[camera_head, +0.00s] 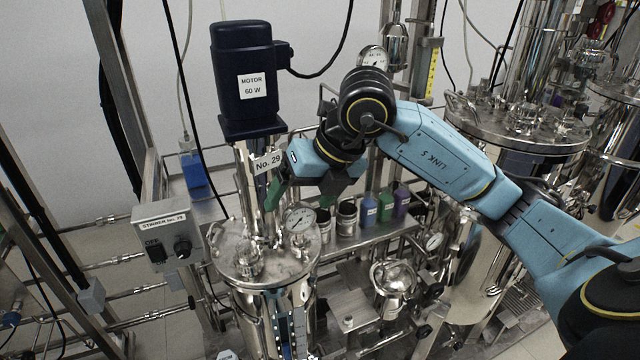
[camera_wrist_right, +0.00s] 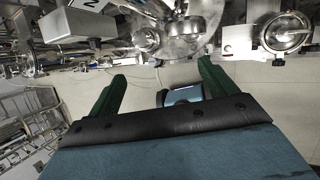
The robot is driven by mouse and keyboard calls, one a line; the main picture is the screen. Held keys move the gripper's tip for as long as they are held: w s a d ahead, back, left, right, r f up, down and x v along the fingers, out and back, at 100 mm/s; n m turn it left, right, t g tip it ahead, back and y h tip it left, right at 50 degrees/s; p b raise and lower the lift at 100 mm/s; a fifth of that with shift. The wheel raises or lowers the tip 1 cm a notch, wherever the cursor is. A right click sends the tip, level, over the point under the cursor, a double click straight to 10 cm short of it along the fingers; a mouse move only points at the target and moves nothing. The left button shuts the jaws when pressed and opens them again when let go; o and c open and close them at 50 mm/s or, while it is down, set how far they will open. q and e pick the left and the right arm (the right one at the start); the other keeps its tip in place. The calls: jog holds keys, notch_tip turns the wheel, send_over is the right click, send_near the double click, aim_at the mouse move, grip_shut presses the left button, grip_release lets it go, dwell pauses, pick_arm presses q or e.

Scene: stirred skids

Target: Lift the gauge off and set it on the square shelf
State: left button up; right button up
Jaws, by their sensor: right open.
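A round white-faced gauge (camera_head: 299,219) stands on the lid of the steel stirred vessel (camera_head: 228,262), right of the stirrer shaft, in the head view. My right gripper (camera_head: 302,194) is open, its green fingers pointing down above and around the gauge's level. Whether a finger touches the gauge I cannot tell. In the right wrist view the open fingers (camera_wrist_right: 160,88) have nothing clearly held between them, and I cannot make out the gauge there. A flat steel shelf (camera_head: 345,302) lies right of the vessel; whether it is the square one I cannot tell. My left gripper is not in view.
A dark blue motor (camera_head: 243,105) rises above the lid, close left of my right gripper. Several bottles and jars (camera_head: 369,211) line a ledge behind. A round steel pot (camera_head: 392,284) stands at right, and a control box (camera_head: 168,232) at left.

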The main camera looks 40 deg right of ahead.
aim_at(301, 215)
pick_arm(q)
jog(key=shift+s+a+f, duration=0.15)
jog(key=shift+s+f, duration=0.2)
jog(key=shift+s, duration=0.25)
pick_arm(e)
jog(key=shift+m+h, duration=0.5)
jog(key=shift+h, duration=0.4)
jog(key=w+f, duration=0.2)
jog(key=f, duration=0.1)
jog(key=w+d+f, duration=0.1)
jog(key=f, duration=0.3)
jog(key=w+d+f, duration=0.1)
jog(key=w+f, duration=0.1)
jog(key=f, duration=0.2)
jog(key=shift+w+d+f, duration=0.1)
jog(key=shift+w+f, duration=0.15)
jog(key=shift+w, duration=0.05)
jog(key=c, duration=1.1)
jog(key=shift+r, duration=0.15)
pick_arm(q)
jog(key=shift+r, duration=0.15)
pick_arm(e)
jog(key=shift+r, duration=0.15)
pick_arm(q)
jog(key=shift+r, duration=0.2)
pick_arm(e)
jog(key=shift+r, duration=0.4)
